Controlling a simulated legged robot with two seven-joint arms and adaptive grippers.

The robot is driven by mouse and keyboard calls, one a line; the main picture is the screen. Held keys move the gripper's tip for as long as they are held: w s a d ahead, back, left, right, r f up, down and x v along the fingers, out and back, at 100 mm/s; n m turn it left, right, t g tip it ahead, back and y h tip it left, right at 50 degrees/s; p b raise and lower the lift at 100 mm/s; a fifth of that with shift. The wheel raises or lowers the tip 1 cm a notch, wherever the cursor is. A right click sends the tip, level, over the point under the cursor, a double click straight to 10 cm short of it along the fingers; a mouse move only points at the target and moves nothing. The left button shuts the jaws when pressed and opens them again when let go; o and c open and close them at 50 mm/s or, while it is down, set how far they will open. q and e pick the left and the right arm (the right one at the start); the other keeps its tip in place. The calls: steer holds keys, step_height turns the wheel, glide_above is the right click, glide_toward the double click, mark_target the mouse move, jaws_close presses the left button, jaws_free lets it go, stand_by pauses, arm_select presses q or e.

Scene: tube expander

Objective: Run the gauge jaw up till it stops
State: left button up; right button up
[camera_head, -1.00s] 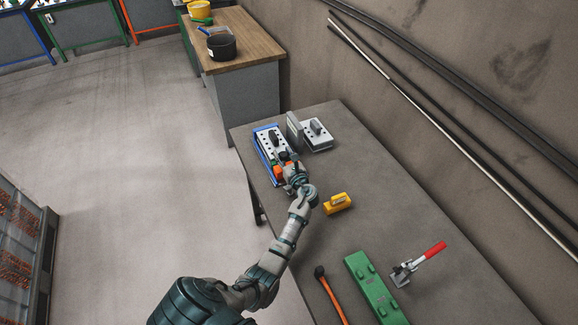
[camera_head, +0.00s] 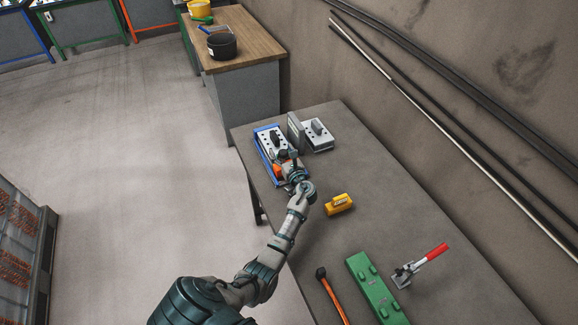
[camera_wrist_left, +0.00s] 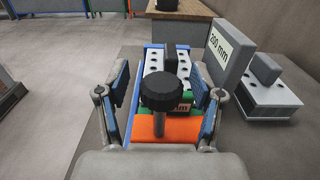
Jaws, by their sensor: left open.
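The tube expander fixture (camera_head: 266,147) has a blue base and pale jaw plates with rows of holes. It lies at the far left of the grey table. In the left wrist view, its pale plates (camera_wrist_left: 154,65) lie beyond a black knob (camera_wrist_left: 160,92) on a dark stem, with an orange block (camera_wrist_left: 168,131) below. I cannot tell which part is the gauge jaw. My left gripper (camera_head: 287,168) is over the near end of the fixture. In the left wrist view, its open fingers (camera_wrist_left: 160,86) stand on either side of the knob, apart from it. My right gripper is not in view.
A grey plate marked 200 mm (camera_wrist_left: 226,52) stands right of the fixture, beside a grey block (camera_head: 317,134). A yellow block (camera_head: 338,204), green case (camera_head: 371,285), red-handled tool (camera_head: 425,260) and orange-handled tool (camera_head: 333,296) lie nearer. The right table side is clear.

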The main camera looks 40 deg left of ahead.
mark_target(286, 156)
arm_select(q)
steer(key=p+v, duration=0.1)
steer(key=v, duration=0.1)
steer(key=p+v, duration=0.1)
steer(key=v, duration=0.2)
steer(key=shift+w+d+r, duration=0.1)
steer(key=shift+d+r, duration=0.15)
steer(key=shift+s+d+f+p, duration=0.1)
steer(key=shift+s+d+p, duration=0.3)
steer(key=shift+d+p, duration=0.25)
steer(key=shift+f, duration=0.1)
steer(key=shift+d, duration=0.1)
